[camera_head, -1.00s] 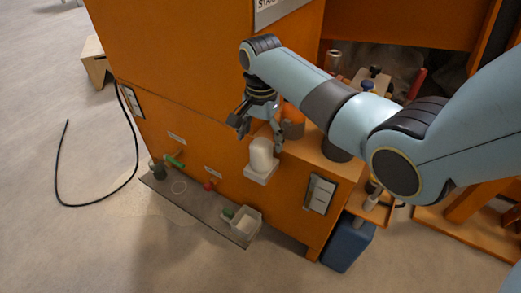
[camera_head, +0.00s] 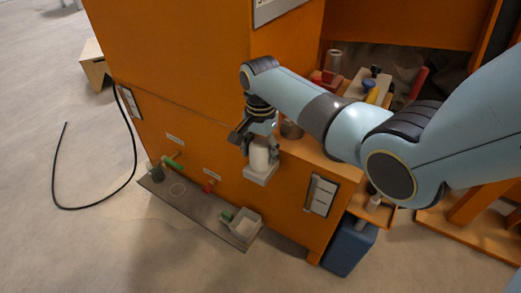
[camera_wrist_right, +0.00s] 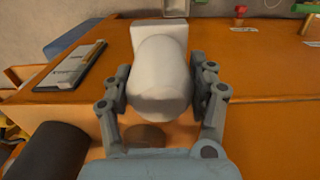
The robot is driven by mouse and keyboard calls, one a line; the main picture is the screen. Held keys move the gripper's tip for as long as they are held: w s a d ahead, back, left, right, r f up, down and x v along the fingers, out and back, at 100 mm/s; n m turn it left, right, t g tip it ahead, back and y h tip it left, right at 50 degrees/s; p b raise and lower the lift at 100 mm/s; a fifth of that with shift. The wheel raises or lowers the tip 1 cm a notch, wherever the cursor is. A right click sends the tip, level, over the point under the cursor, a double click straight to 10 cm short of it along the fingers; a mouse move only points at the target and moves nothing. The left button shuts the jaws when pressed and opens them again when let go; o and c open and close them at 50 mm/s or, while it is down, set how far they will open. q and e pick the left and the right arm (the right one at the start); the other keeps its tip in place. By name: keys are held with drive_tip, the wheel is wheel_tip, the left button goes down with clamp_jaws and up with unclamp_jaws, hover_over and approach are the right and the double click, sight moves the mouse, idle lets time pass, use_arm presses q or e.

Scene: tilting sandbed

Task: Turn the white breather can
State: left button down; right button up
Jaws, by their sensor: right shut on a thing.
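The white breather can (camera_head: 260,158) stands out from the orange cabinet front on a pale square base, in the middle of the head view. In the right wrist view the can (camera_wrist_right: 160,75) fills the middle, its rounded end toward the camera, its square base (camera_wrist_right: 160,31) beyond. My right gripper (camera_head: 258,147) is around the can from above. In the wrist view its fingers (camera_wrist_right: 161,88) press on both sides of the can. My left gripper is in neither view.
A grey tray (camera_head: 205,218) lies below on the floor, with a small white box (camera_head: 245,223) on it. A labelled panel (camera_head: 320,195) is right of the can. A blue container (camera_head: 348,247) stands at lower right. A black cable (camera_head: 100,203) lies on the floor at left.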

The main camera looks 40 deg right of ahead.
drive_tip(key=shift+c, duration=1.1)
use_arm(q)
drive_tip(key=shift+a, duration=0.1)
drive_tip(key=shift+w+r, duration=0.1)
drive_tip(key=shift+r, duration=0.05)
use_arm(e)
drive_tip(key=shift+r+n+p, duration=0.1)
drive_tip(key=shift+n+p, duration=0.4)
drive_tip(key=shift+p, duration=0.1)
drive_tip(key=shift+n+p, duration=0.9)
drive_tip(key=shift+n, duration=0.2)
drive_tip(key=shift+n+p, duration=0.6)
drive_tip(key=shift+n, duration=0.4)
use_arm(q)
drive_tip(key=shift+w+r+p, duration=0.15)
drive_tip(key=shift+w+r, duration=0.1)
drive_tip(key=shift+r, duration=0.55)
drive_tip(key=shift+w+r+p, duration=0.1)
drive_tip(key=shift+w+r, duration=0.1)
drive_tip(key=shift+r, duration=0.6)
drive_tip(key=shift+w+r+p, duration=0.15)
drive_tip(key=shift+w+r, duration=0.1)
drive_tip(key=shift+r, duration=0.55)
use_arm(e)
drive_tip(key=shift+n, duration=1.1)
